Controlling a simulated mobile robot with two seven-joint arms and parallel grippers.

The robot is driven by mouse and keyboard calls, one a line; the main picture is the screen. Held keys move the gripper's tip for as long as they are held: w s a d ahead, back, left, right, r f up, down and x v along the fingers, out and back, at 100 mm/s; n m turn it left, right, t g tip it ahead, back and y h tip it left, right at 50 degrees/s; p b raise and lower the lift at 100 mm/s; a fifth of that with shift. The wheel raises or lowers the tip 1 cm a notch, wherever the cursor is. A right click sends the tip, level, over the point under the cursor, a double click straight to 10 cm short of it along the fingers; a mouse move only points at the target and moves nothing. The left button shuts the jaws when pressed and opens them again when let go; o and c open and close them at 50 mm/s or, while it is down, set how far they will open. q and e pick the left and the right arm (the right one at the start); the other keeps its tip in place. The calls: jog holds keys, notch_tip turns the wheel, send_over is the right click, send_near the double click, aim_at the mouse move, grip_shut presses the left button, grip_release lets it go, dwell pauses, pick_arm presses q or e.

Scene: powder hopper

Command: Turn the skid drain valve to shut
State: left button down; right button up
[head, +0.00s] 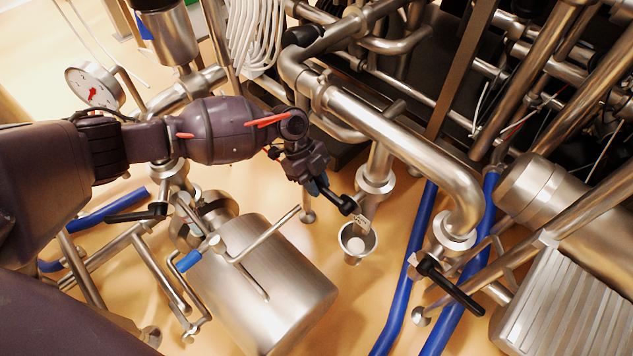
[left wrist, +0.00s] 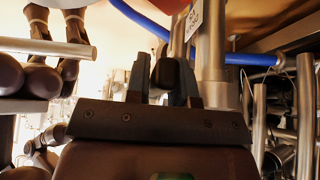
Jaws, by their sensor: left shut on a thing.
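The skid drain valve hangs under a vertical steel pipe (head: 376,172), with a small tag (head: 363,222) beside it. Its black lever handle (head: 347,206) points left toward my left gripper (head: 322,190). My left gripper is shut on this handle. In the left wrist view the dark handle (left wrist: 168,73) sits between the two fingers, next to a steel pipe (left wrist: 212,55) and a white tag (left wrist: 194,18). The gripper hides part of the handle, and the valve body is hard to make out. My right gripper is not in view.
A small steel cup (head: 356,242) is below the valve. A steel tank (head: 262,285) stands at lower left of it. Blue hoses (head: 408,270) run along the floor to the right. Another black-handled valve (head: 450,285) is at right. Thick pipework (head: 400,135) crosses above.

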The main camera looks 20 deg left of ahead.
pick_arm(q)
jog(key=shift+s+f, duration=0.4)
jog(key=shift+f, duration=0.15)
jog(key=c, duration=1)
grip_release()
jog(key=shift+w, duration=0.15)
jog(key=shift+w+r, duration=0.1)
jog(key=shift+r, duration=0.1)
jog(key=shift+r, duration=0.1)
jog(key=shift+w+a+r, duration=0.1)
jog(key=shift+w+r, duration=0.05)
jog(key=shift+r, duration=0.1)
jog(key=p+v, duration=0.1)
jog(key=v, duration=0.4)
jog(key=shift+p, duration=0.4)
jog(key=shift+v, duration=0.8)
jog(key=shift+f, duration=0.1)
